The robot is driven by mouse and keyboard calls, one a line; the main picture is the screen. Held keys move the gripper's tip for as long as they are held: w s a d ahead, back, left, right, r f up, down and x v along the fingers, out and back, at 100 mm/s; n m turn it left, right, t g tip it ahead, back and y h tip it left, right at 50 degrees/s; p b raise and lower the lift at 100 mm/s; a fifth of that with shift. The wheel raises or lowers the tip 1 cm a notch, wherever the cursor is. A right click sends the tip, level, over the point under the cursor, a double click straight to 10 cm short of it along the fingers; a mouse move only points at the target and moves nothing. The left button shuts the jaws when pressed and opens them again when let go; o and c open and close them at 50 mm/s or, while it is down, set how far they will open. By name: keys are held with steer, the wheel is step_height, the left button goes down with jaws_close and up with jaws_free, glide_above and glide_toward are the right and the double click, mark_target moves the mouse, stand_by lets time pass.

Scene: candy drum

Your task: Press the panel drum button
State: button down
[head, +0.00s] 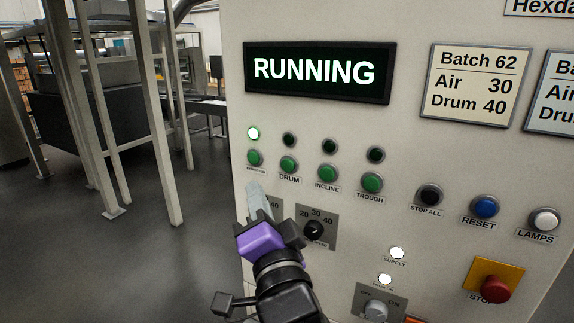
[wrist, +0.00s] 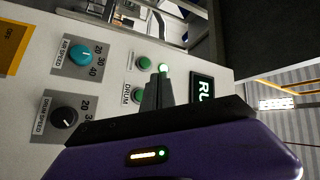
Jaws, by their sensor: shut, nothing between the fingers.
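The drum button (head: 288,164) is a green round button with a DRUM label on the pale control panel (head: 405,150), second from the left in a row of green buttons. The lamp (head: 289,140) above it is dark. In the wrist view the drum button (wrist: 138,92) is partly hidden behind my fingers. My gripper (head: 254,188) is shut and empty. In the head view its fingertips are below the leftmost green button (head: 254,158) and left of the drum button. The fingertips also show in the wrist view (wrist: 161,78). I cannot tell whether they touch the panel.
A display (head: 319,72) reads RUNNING. The lamp (head: 253,133) above the leftmost button is lit. The incline (head: 326,173) and trough (head: 371,183) buttons sit to the right. A speed dial (head: 314,230) is below, and a red stop button (head: 495,288) is lower right.

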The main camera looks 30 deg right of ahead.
mark_target(288, 165)
steer(key=shift+w+d+p, duration=0.35)
steer(key=shift+w+d, duration=0.45)
steer(key=shift+d, duration=0.3)
steer(key=shift+w+d+p, duration=0.4)
steer(key=shift+w+d, duration=0.35)
steer(key=shift+d, duration=0.35)
steer(key=shift+w+d+p, duration=0.35)
steer(key=shift+w+d, duration=0.45)
steer(key=shift+d, duration=0.3)
steer(key=shift+d, duration=0.15)
steer(key=shift+w+d, duration=0.2)
steer(key=shift+w, duration=0.05)
